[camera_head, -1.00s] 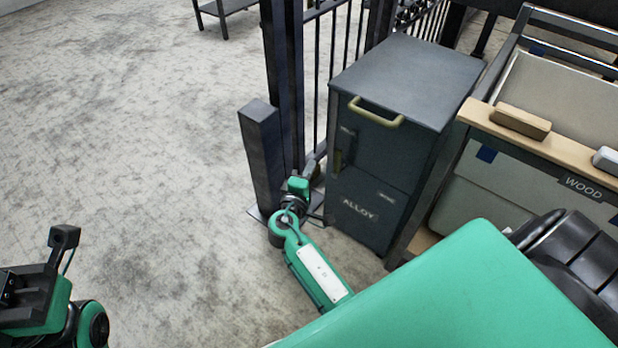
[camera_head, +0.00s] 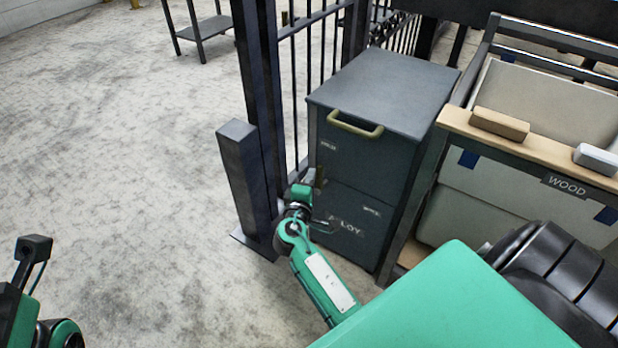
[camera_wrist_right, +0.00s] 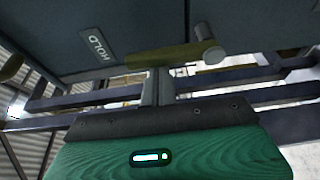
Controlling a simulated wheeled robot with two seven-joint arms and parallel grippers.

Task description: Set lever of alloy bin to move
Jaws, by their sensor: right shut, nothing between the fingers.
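The alloy bin (camera_head: 345,165) is a dark grey cabinet with a brass handle on its upper front. Its lever (camera_head: 320,178) is a short brass bar on the front's left side. In the right wrist view the lever (camera_wrist_right: 165,57) is an olive bar with a round pivot, near a HOLD label (camera_wrist_right: 97,45). A small MOVE label (camera_head: 371,211) sits lower on the bin front. My right gripper (camera_wrist_right: 155,88) is shut and empty, its fingertips close against the lever; contact is unclear. My left gripper (camera_head: 34,250) is at the lower left, its jaws unclear.
A dark post (camera_head: 246,180) and barred gate (camera_head: 300,70) stand left of the bin. A WOOD bin rack (camera_head: 555,165) stands close on its right. The floor at left is open.

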